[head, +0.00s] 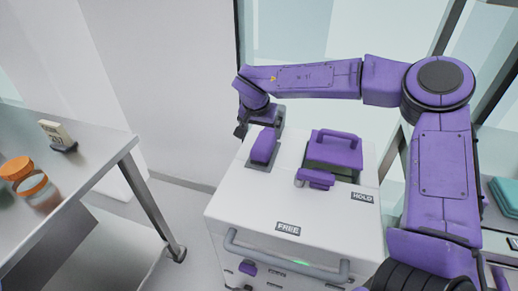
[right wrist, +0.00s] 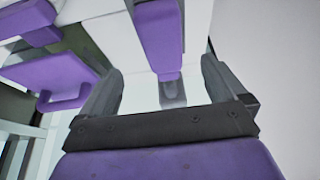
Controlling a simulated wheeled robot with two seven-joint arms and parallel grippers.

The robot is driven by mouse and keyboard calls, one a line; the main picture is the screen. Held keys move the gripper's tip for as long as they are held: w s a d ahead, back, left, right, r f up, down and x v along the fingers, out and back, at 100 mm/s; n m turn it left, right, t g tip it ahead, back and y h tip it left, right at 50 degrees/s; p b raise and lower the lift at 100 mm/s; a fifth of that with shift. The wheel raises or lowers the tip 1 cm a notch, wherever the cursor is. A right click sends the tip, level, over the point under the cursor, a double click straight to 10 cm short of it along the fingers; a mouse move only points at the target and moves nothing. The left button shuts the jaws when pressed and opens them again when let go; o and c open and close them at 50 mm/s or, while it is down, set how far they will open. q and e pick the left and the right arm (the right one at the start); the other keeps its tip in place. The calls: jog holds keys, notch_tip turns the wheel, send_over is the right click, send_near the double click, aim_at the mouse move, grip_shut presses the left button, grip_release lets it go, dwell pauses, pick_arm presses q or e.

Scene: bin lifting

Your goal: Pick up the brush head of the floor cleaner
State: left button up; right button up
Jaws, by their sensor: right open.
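A white boxy machine (head: 240,205), labelled FREE and HOLD, stands in the middle of the head view. My right gripper (head: 260,124) is at this piece's upper end, open and empty. In the right wrist view, the fingers of my right gripper (right wrist: 162,78) are spread, with a purple piece (right wrist: 160,38) seen between them, its narrow end pointing toward me. Contact is not visible. My left gripper is not in view.
A purple lid with a handle (head: 336,148) and a small purple latch (head: 316,178) are on the machine's top at right. A grey bar handle (head: 285,262) crosses its front. A metal table (head: 95,150) with an orange-lidded jar (head: 32,183) stands at left.

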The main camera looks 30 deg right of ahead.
aim_at(264, 141)
jog(key=x, duration=1.1)
jog(key=shift+w+r, duration=0.15)
jog(key=shift+w, duration=0.1)
jog(key=shift+r, duration=0.1)
jog(key=shift+c, duration=0.6)
jog(key=c, duration=1.4)
jog(key=shift+r, duration=0.1)
jog(key=shift+c, duration=0.2)
jog(key=shift+r, duration=0.35)
notch_tip(264, 141, up, 3)
jog(key=shift+a+f, duration=0.1)
jog(key=s+r, duration=0.1)
jog(key=s+a+r, duration=0.1)
jog(key=r, duration=0.1)
jog(key=s+a+r, duration=0.1)
jog(key=shift+s+r, duration=0.25)
jog(key=shift+r, duration=0.05)
jog(key=s+a+r, duration=0.4)
jog(key=s+a, duration=0.1)
jog(key=s, duration=0.3)
jog(key=shift+s+r, duration=0.35)
